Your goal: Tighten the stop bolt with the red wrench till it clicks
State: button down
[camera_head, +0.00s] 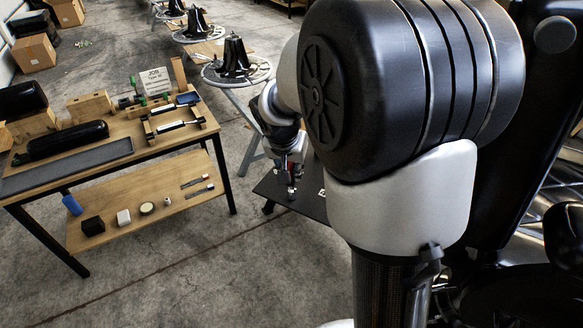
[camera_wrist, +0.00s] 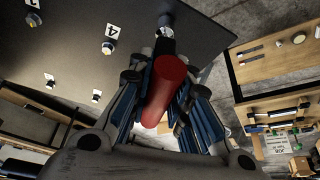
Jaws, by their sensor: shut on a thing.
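My gripper (camera_wrist: 162,92) is shut on the red wrench (camera_wrist: 165,88), seen as a thick red cylinder between the fingers. In the wrist view the wrench's far end points at a bolt (camera_wrist: 165,31) near the edge of a dark plate (camera_wrist: 190,28). Whether the wrench sits on that bolt is hidden. Several other bolts stand on the plate, one (camera_wrist: 107,48) beside a tag reading 4. Which one is the stop bolt I cannot tell. In the head view my gripper (camera_head: 291,178) is small, above the dark plate (camera_head: 272,188), partly hidden by my arm.
A wooden workbench (camera_head: 152,118) with a lower shelf (camera_head: 160,212) stands at the left, holding black pads, blocks and a job sign (camera_head: 155,80). Black chair parts (camera_head: 560,130) stand at the far right. Open concrete floor lies between bench and plate.

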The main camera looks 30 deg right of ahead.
jog(key=m, duration=0.2)
jog(key=m+g, duration=0.1)
jog(key=shift+w+a+m+h, duration=0.1)
jog(key=shift+w+m+h, duration=0.1)
jog(key=shift+m+h, duration=0.2)
jog(key=shift+m+g, duration=0.3)
jog(key=shift+m, duration=0.1)
jog(key=m+g, duration=0.1)
jog(key=m, duration=0.2)
jog(key=shift+w+h, duration=0.1)
jog(key=shift+h, duration=0.2)
jog(key=shift+m+g, duration=0.4)
jog(key=shift+m, duration=0.4)
jog(key=m+g, duration=0.1)
jog(key=m, duration=0.3)
jog(key=shift+w+m+g+p, duration=0.15)
jog(key=shift+m+g+p, duration=0.15)
jog(key=shift+g+p, duration=0.1)
